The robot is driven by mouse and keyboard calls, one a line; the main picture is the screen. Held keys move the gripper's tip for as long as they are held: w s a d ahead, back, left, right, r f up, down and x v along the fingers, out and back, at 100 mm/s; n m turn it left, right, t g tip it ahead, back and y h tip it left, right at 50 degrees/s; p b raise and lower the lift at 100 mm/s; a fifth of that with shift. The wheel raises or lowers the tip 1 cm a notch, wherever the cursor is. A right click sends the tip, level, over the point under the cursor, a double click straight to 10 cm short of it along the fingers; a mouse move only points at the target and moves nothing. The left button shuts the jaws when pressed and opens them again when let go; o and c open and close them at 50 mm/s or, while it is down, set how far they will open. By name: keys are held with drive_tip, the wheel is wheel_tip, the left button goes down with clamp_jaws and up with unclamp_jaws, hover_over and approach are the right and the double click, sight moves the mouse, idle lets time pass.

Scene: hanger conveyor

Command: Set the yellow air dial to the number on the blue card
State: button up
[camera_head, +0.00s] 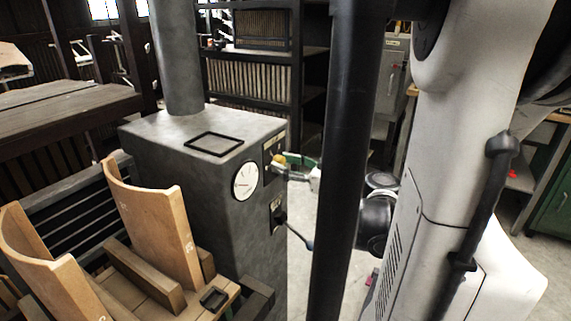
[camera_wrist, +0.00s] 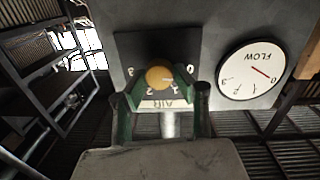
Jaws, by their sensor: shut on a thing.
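The yellow air dial (camera_wrist: 158,76) is a round knob on a dark plate marked AIR, upside down in the wrist view, with small numbers around it. It also shows in the head view (camera_head: 279,159) on the side of the grey metal box. My gripper (camera_wrist: 160,87) is at the dial, its green-padded fingers shut on the knob's two sides. In the head view my gripper (camera_head: 286,162) reaches the dial from the right. The knob's pointer and some numbers are too small or covered to read. I see no blue card in either view.
A white FLOW gauge (camera_wrist: 250,69) with a red needle sits beside the dial plate. Below the dial in the head view, a lever (camera_head: 296,232) sticks out of the grey box (camera_head: 190,200). Curved wooden forms (camera_head: 155,225) stand in front of the box. Shelves (camera_head: 250,75) stand behind.

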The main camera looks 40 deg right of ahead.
drive_tip(key=m, duration=0.5)
drive_tip(key=shift+d, duration=0.1)
drive_tip(key=m, duration=0.5)
drive_tip(key=shift+g+y, duration=0.3)
idle(0.3)
drive_tip(key=o, duration=1.2)
drive_tip(key=shift+c, duration=0.2)
drive_tip(key=v, duration=1.2)
